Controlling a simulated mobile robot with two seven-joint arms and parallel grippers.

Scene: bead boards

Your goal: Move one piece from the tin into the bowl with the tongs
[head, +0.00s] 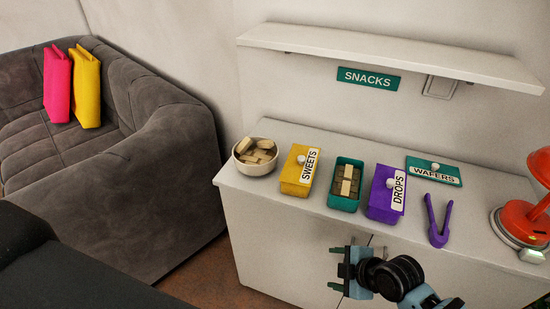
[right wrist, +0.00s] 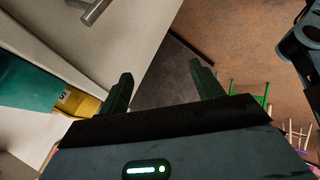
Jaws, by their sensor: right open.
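The open teal tin (head: 343,203) holds brown and pale block-like pieces and stands on the white cabinet top. Its lid, labelled WAFERS (head: 433,168), lies behind the tongs. The white bowl (head: 254,172) at the left end holds several pale pieces. The purple tongs (head: 438,238) lie on the cabinet top to the right of the tins, arms spread, touching nothing else. My right gripper (head: 335,268) is open and empty, in front of the cabinet below the open tin. Its two green fingers show apart in the right wrist view (right wrist: 160,88). My left gripper is not in view.
A yellow SWEETS tin (head: 291,183) and a purple DROPS tin (head: 380,207), both lidded, flank the open tin. A red lamp (head: 523,222) stands at the right end. A shelf (head: 390,52) hangs above. A grey sofa (head: 165,170) is at left.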

